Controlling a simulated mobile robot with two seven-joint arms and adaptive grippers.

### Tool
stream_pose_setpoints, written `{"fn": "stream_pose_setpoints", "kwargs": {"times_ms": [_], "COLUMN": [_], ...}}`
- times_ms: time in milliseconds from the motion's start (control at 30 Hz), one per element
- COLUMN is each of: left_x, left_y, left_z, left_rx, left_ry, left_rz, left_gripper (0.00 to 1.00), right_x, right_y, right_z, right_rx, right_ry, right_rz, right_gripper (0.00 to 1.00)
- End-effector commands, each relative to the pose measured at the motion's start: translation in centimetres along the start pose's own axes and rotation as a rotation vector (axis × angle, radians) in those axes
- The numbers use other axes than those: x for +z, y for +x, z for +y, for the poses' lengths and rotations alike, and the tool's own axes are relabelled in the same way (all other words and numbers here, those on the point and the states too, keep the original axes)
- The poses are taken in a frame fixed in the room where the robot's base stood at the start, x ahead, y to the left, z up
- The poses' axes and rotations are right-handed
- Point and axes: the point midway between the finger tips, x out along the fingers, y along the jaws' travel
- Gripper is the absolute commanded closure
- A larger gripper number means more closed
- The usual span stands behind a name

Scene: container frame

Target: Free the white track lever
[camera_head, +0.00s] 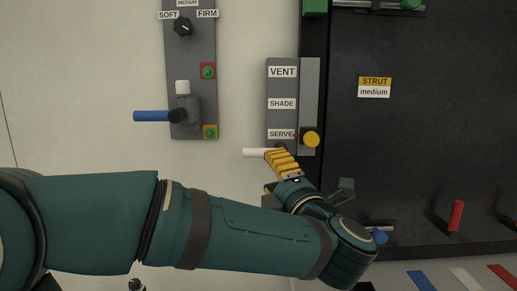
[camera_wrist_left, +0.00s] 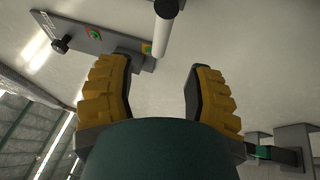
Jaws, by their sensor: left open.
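The white track lever (camera_head: 258,153) sticks out to the left at the foot of a grey track panel (camera_head: 281,88) labelled VENT, SHADE and SERVE. It is level with the area just below the SERVE label (camera_head: 281,134). My left gripper (camera_head: 270,172) is open, with its upper yellow finger overlapping the lever's right part in the head view. In the left wrist view, a white rod (camera_wrist_left: 161,38), seemingly this lever, lies beyond the gap between the open fingers (camera_wrist_left: 158,78). I cannot tell whether a finger touches it. The lever's right end is hidden.
A grey panel with a blue lever (camera_head: 152,116), a dial (camera_head: 183,27) and buttons is on the wall at left. The dark board (camera_head: 420,150) at right carries a red handle (camera_head: 456,216).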

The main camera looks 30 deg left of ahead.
Motion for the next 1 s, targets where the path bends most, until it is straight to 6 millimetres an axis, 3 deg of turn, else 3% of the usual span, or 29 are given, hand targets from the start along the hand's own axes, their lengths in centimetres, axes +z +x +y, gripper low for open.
{"fn": "stream_pose_setpoints", "kwargs": {"times_ms": [200,433,600,933,1000], "left_x": [0.0,0.0,0.0,0.0,0.0], "left_y": [4.5,7.9,9.1,9.3,9.3], "left_z": [0.1,0.1,0.0,0.0,0.0], "left_rx": [-0.001,0.000,0.000,0.000,0.000], "left_ry": [0.003,0.002,0.002,0.002,0.002], "left_rz": [0.002,0.001,-0.001,-0.002,-0.002], "left_gripper": [0.48,0.48,0.48,0.45,0.70], "right_x": [-0.1,-0.2,-0.3,-0.3,-0.3], "right_y": [-1.2,-1.9,-2.1,-2.1,-2.1], "right_z": [-0.4,-0.6,-0.7,-0.7,-0.7], "right_rx": [-0.002,-0.003,-0.004,-0.004,-0.004], "right_ry": [0.000,0.000,-0.001,-0.001,-0.001], "right_rz": [0.000,0.000,0.000,0.000,0.000], "right_gripper": [0.53,0.53,0.53,0.53,0.53]}}
